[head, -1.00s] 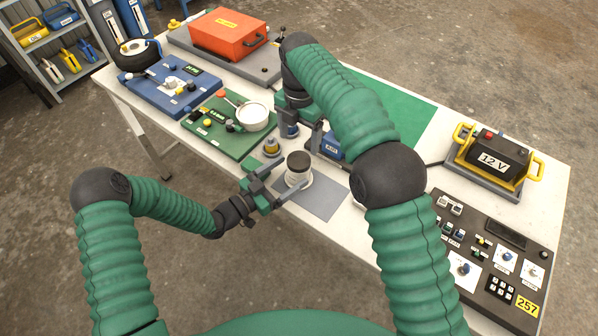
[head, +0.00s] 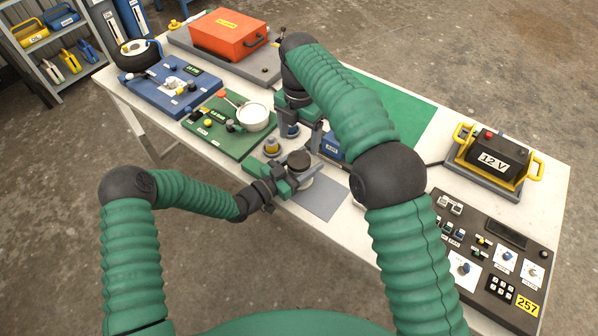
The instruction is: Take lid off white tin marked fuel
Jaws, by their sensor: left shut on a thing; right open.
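The white tin (head: 307,183) stands on a grey mat near the table's front edge. Only a little of its pale body shows below my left gripper, and no marking on it can be read. Its dark round lid (head: 299,159) is on top. My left gripper (head: 298,170) is shut at the lid's height, with its fingers across the lid's side. Whether there is a gap between lid and tin cannot be seen. My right gripper (head: 303,134) is open and empty just behind the tin, partly hidden by its own arm.
A grey mat (head: 322,200) lies under the tin. A small brass-coloured item (head: 271,147) stands close to its left. A green board with a white pot (head: 254,117) is further left. A battery (head: 492,155) and a dark control panel (head: 490,245) are at the right.

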